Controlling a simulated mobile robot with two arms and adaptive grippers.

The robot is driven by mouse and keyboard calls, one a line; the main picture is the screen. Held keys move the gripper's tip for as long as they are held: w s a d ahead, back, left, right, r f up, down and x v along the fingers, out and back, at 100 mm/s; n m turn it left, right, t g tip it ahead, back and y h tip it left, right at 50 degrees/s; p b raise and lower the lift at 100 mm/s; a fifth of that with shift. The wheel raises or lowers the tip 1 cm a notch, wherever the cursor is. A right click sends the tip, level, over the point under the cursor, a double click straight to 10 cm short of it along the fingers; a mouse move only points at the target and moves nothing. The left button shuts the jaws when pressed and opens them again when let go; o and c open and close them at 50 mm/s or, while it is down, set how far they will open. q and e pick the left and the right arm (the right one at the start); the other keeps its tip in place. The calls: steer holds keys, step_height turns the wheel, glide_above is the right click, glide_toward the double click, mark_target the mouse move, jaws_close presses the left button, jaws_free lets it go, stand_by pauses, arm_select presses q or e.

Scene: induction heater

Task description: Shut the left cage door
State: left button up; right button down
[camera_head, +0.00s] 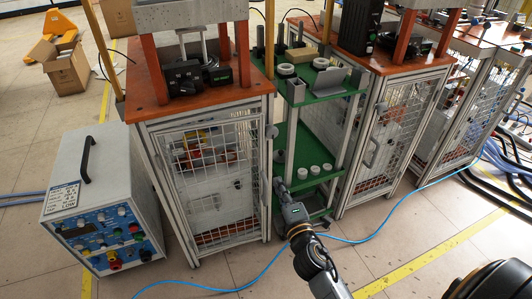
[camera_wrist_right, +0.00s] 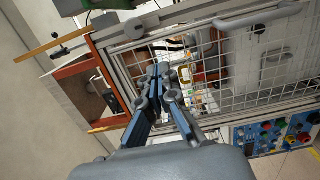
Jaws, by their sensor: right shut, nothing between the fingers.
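The left cage door (camera_head: 205,185) is a white wire-mesh panel in a grey metal frame, on the front of the left cabinet under the orange top. It looks nearly flush with the cabinet; I cannot tell whether it is fully shut. In the right wrist view the mesh (camera_wrist_right: 235,75) fills the upper right, with a grey bar handle (camera_wrist_right: 258,17) near the top. My right gripper (camera_head: 279,186) is low beside the cabinet's right front edge. Its fingers (camera_wrist_right: 163,72) are together and empty, in front of the mesh; contact cannot be told. My left gripper is not in view.
A grey control box (camera_head: 103,205) stands left of the cabinet. A green shelf rack (camera_head: 305,140) with white rings stands to its right, then another caged cabinet (camera_head: 395,125). A blue cable (camera_head: 390,213) crosses the floor. The floor in front is otherwise open.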

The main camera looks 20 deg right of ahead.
glide_toward(263, 147)
steer(key=w, duration=0.5)
steer(key=shift+w+d, duration=0.15)
steer(key=shift+d, duration=0.25)
steer(key=shift+w+d, duration=0.1)
steer(key=shift+w, duration=0.7)
arm_select(q)
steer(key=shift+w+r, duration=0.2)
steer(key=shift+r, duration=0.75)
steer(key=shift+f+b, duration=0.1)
steer(key=shift+b, duration=0.2)
